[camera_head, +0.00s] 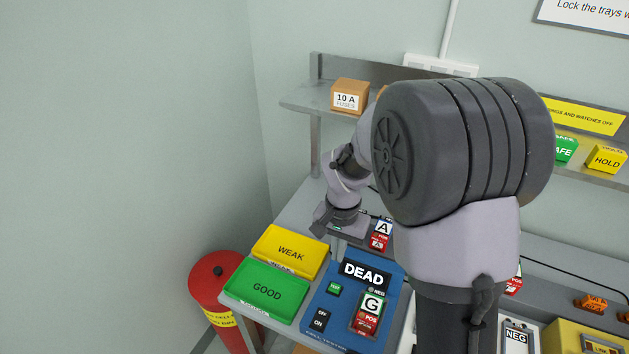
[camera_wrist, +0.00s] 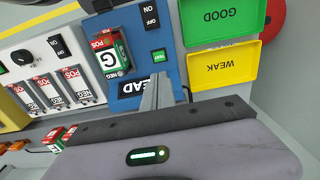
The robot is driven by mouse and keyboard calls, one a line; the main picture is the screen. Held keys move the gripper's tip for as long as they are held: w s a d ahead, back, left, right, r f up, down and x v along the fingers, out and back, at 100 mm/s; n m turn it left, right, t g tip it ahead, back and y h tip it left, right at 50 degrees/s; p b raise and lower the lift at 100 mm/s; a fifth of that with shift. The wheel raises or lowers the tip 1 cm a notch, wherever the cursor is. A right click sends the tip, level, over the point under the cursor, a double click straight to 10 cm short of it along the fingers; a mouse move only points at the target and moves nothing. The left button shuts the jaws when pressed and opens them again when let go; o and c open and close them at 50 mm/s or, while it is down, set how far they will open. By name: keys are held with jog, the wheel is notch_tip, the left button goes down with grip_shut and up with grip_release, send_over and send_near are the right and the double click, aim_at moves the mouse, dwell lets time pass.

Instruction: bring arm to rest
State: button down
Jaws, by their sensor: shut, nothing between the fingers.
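My gripper (camera_wrist: 157,84) is shut and empty in the wrist view, its fingers held together in front of the blue tester. A battery marked G (camera_head: 367,308) sits in the tester, apart from my fingers.
A green GOOD tray (camera_head: 266,290) lies beside the WEAK tray. A red bin (camera_head: 212,281) stands left of the bench. A battery marked A (camera_head: 381,235) is behind the tester. A shelf (camera_head: 300,101) with boxes crosses the back wall. The wrist view shows several batteries in a white panel (camera_wrist: 88,65).

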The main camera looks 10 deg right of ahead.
jog(key=s+a+r+n+t+y+b, duration=0.1)
jog(key=s+a+r+t+b, duration=0.1)
jog(key=s+r, duration=0.4)
jog(key=s+a+r+n+t+y+b, duration=0.1)
jog(key=s+r, duration=0.6)
jog(key=s, duration=0.7)
jog(key=a+t+b, duration=0.1)
jog(key=t+b, duration=0.1)
jog(key=shift+a+n+t+b, duration=0.3)
jog(key=shift+a+n+b, duration=0.05)
jog(key=shift+a+n, duration=0.05)
